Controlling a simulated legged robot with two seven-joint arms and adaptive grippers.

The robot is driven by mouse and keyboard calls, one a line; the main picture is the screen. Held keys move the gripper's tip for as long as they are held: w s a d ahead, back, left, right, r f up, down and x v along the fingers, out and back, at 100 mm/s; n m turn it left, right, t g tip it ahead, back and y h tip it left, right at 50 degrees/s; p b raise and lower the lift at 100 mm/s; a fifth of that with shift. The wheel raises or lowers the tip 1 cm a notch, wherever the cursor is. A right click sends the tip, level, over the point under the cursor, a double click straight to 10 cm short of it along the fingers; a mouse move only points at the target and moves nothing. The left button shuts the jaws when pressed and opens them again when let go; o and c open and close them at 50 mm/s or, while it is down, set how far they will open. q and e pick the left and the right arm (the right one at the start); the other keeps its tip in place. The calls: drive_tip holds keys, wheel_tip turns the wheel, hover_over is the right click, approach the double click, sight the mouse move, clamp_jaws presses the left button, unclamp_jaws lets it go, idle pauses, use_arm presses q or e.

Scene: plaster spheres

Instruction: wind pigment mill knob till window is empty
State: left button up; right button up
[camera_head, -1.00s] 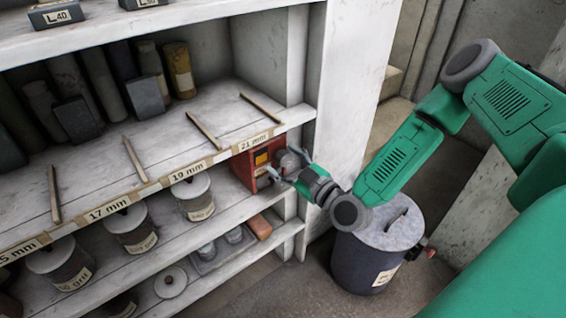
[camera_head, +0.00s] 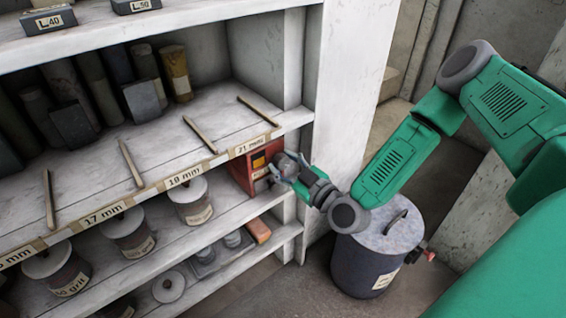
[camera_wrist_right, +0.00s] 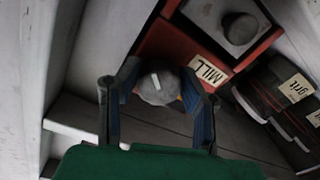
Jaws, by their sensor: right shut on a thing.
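The pigment mill is a red box (camera_head: 243,172) at the right end of the middle shelf, under the 21 mm label. Its front has a small window (camera_head: 259,160) showing orange-yellow in a dark surround. In the right wrist view the mill (camera_wrist_right: 160,42) bears a MILL label, and its window is mostly hidden. My right gripper (camera_head: 284,170) is at the mill's front, its fingers either side of the round grey knob (camera_wrist_right: 158,84). It is shut on this knob. My left gripper is not in view.
Lidded grit jars (camera_head: 191,200) stand left of the mill on the same shelf. The shelf's side post (camera_head: 335,85) rises close by my right gripper. A dark bin with a grey lid (camera_head: 385,236) stands on the floor below my right forearm.

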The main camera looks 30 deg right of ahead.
drive_tip(key=m, duration=0.6)
drive_tip(key=shift+w+a+r, duration=0.1)
drive_tip(key=shift+w+r, duration=0.05)
drive_tip(key=shift+r, duration=0.1)
drive_tip(key=m, duration=0.6)
drive_tip(key=shift+m+t+h, duration=0.3)
drive_tip(key=shift+m+t, duration=0.1)
drive_tip(key=m, duration=0.2)
drive_tip(key=m+b, duration=0.1)
drive_tip(key=m, duration=0.2)
drive_tip(key=shift+d+m, duration=0.2)
drive_tip(key=shift+m, duration=0.1)
drive_tip(key=m+h+b, duration=0.1)
drive_tip(key=m, duration=0.5)
drive_tip(key=shift+f+b, duration=0.15)
drive_tip(key=shift+b, duration=0.2)
drive_tip(key=shift+m, duration=0.3)
drive_tip(key=o, duration=1.1)
drive_tip(key=shift+o, duration=0.2)
drive_tip(key=shift+d+f, duration=0.1)
